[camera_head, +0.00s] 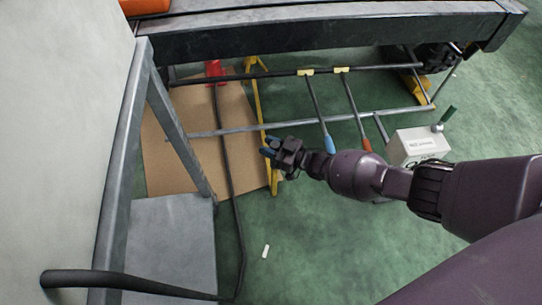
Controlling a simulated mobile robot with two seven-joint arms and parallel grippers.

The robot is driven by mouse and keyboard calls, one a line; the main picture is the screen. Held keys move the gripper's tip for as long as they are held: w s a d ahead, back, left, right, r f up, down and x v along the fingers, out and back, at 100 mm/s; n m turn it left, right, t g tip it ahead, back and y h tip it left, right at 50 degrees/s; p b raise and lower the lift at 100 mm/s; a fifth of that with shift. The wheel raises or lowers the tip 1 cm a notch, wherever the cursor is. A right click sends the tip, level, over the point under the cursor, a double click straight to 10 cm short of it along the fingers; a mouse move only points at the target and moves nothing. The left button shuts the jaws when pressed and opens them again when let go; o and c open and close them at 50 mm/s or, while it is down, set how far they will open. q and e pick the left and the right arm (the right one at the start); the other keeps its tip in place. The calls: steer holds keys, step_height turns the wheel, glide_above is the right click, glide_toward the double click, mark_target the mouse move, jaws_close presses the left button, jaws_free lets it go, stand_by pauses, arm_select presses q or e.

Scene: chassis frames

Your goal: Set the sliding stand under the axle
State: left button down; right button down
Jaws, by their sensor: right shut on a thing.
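A yellow stand (264,105) with a slim upright stands at the edge of the brown board, its top close to a dark bar (235,76) under the chassis frame (320,30). This bar looks like the axle; I cannot tell whether the stand touches it. My right gripper (270,150) reaches in from the right and is shut at the lower part of the yellow stand, hiding some of it. The fingertips are small and dark, so the exact grip is unclear. My left gripper is not in view.
A second yellow support (414,88) stands at the right. A red thing (214,70) and a bent black rod (226,150) lie left.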

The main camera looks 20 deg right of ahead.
steer(key=shift+w+d, duration=0.15)
steer(key=shift+w, duration=0.15)
steer(key=shift+r, duration=0.1)
steer(key=c, duration=1.1)
jaws_free()
steer(key=shift+w, duration=0.1)
steer(key=shift+o, duration=1.5)
